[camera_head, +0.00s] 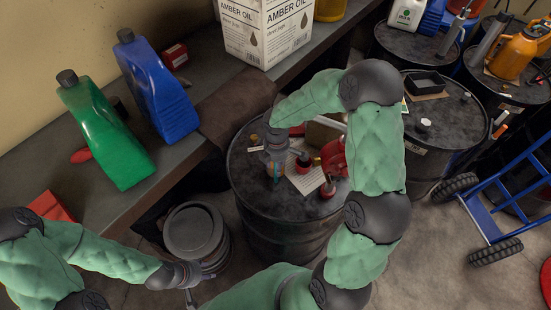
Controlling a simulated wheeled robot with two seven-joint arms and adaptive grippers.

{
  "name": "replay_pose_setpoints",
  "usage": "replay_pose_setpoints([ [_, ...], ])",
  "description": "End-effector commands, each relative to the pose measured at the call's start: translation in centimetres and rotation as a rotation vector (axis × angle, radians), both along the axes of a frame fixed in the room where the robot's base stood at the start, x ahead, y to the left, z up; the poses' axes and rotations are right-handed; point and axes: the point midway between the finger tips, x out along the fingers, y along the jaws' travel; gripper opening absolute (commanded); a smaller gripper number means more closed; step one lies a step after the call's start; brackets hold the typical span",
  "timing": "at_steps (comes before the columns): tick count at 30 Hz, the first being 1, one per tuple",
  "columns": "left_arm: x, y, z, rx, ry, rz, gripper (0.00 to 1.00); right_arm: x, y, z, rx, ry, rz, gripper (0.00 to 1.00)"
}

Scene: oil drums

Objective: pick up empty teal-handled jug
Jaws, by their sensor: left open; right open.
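I cannot clearly make out a teal-handled jug. A small teal-and-orange-marked thing (276,176) shows at the tips of my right gripper (275,168), above the middle black drum (262,202). It is too small to tell whether it is part of the jug or of the gripper. My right arm loops up and over the drum, and its gripper points down, open. My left gripper (190,287) is open at the lower left, beside a dark lidded bin (194,232). A red can-like thing (335,155) on the drum is partly hidden by my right arm.
Small dark bottles with red (328,187) and a paper sheet (306,179) lie on the drum. A green jug (108,135) and a blue jug (157,88) are on the shelf, with an Amber Oil box (265,30). A blue hand truck (510,195) stands right.

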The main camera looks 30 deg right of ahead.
Motion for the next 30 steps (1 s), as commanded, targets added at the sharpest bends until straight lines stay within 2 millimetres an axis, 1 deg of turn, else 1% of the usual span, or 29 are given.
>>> replay_pose_setpoints([
  [1, 0.0, 0.0, -0.1, 0.000, 0.000, 0.000, 0.43, -0.1, 0.0, -0.9, 0.001, 0.003, 0.000, 0.44],
  [6, 0.0, 0.0, -0.3, 0.000, -0.001, 0.000, 0.43, 0.0, 0.0, -3.4, 0.001, 0.002, 0.000, 0.44],
  [11, 0.0, 0.0, -0.4, 0.000, -0.001, -0.001, 0.43, 0.0, 0.0, -4.5, 0.000, 0.001, 0.000, 0.44],
  [19, 0.1, 0.0, -0.5, 0.000, -0.001, -0.001, 0.43, 0.2, -0.1, -8.2, 0.002, 0.002, -0.001, 0.44],
  [24, 0.1, 0.0, -0.6, 0.000, -0.001, -0.001, 0.43, 0.2, -0.1, -9.2, 0.002, -0.001, -0.001, 0.44],
  [30, 0.1, 0.0, -0.6, 0.000, -0.001, -0.001, 0.43, 0.3, -0.1, -9.2, 0.002, -0.001, -0.002, 0.44],
])
